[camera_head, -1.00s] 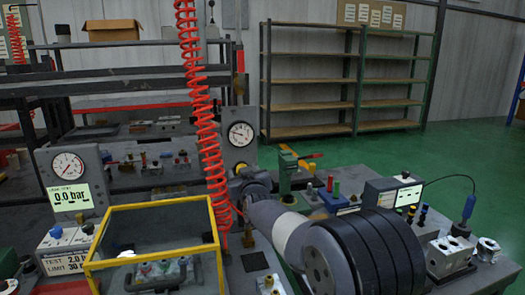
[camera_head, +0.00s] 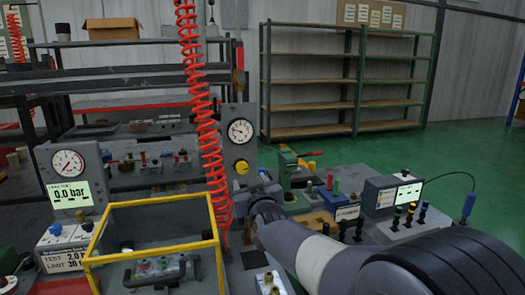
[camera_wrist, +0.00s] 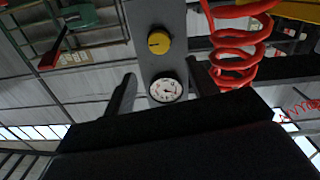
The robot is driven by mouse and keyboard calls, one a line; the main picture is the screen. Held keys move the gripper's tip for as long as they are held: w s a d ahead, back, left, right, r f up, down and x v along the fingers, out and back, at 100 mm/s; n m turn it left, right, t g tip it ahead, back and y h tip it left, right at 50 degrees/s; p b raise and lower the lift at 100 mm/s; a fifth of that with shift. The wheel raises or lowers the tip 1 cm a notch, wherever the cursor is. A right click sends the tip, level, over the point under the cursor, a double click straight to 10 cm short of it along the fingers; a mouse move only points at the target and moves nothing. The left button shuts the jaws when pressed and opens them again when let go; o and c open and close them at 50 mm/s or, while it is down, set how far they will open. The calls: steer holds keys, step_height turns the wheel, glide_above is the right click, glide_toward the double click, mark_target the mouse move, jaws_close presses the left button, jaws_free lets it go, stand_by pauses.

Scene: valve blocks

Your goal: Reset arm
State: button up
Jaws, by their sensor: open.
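My gripper (camera_wrist: 160,88) shows in the wrist view with its two dark fingers apart and nothing between them. It points towards the grey gauge panel, with the white dial gauge (camera_wrist: 165,90) and yellow knob (camera_wrist: 159,41) in line with the gap, apart from the fingers. In the head view my arm reaches in from the lower right, and its wrist end is near the foot of that panel, right of the red coiled hose (camera_head: 208,140). The fingertips cannot be made out there.
A yellow-framed clear box (camera_head: 150,250) with a handled block (camera_head: 160,270) inside stands left of my arm. The display unit (camera_head: 393,195) and several coloured-top plungers (camera_head: 410,213) stand to the right. Shelves (camera_head: 345,85) are at the back, beyond open green floor.

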mark_target(242, 168)
steer(key=p+x, duration=0.1)
steer(key=x, duration=0.9)
steer(key=shift+f, duration=0.15)
steer(key=shift+s+n+p, duration=0.1)
steer(key=shift+n+p, duration=0.9)
steer(key=shift+p, duration=0.15)
steer(key=n+p, duration=0.6)
steer(key=p, duration=0.1)
steer(key=shift+n+p, duration=0.3)
steer(key=shift+p, duration=0.1)
steer(key=shift+s+f, duration=0.1)
steer(key=shift+s, duration=0.2)
steer(key=b+v, duration=0.2)
steer(key=v, duration=0.8)
steer(key=shift+s+d+f, duration=0.15)
